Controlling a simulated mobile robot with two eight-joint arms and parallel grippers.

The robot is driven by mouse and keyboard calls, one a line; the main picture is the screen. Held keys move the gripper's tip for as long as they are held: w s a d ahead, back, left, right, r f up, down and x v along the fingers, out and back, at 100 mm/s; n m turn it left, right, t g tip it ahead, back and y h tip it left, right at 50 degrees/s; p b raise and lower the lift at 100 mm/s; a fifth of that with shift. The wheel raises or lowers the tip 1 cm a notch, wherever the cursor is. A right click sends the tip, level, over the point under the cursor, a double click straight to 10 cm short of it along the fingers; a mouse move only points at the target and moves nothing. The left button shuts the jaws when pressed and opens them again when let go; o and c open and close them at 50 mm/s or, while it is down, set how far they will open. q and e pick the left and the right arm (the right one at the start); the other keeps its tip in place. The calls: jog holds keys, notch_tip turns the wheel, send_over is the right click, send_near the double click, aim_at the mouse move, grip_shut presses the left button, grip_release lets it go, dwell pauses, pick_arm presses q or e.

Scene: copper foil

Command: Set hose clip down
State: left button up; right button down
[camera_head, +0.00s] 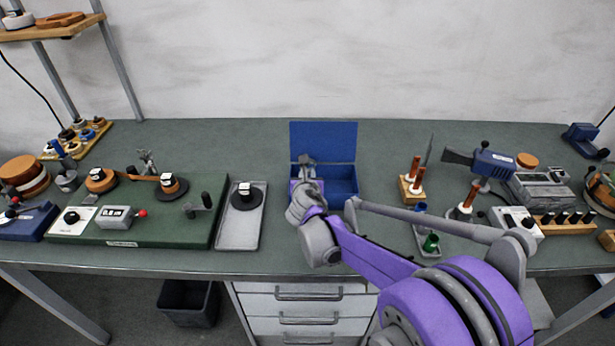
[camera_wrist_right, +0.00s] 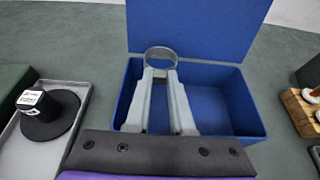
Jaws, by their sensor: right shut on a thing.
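The hose clip (camera_wrist_right: 161,50) is a thin grey metal ring, seen in the right wrist view. My right gripper (camera_wrist_right: 160,73) is shut on it at the fingertips and holds it upright beyond them. In the head view my right gripper (camera_head: 306,163) is over the left part of an open blue box (camera_head: 345,203). The box also shows in the right wrist view (camera_wrist_right: 258,126), with the clip in front of its raised lid (camera_wrist_right: 190,28). The exact height of the clip above the box floor cannot be told. My left gripper is not in view.
A grey tray (camera_head: 236,237) with a black spool (camera_head: 246,197) stands left of the box, beside a green board (camera_head: 160,228). Wooden blocks with copper-coloured rolls (camera_head: 414,174) and other tools stand to the right. Bare bench lies behind the tray.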

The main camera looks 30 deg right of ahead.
jog(key=shift+f, duration=0.4)
jog(key=shift+f+b, duration=0.45)
jog(key=shift+f, duration=0.1)
jog(key=shift+f, duration=0.1)
jog(key=c, duration=0.8)
grip_release()
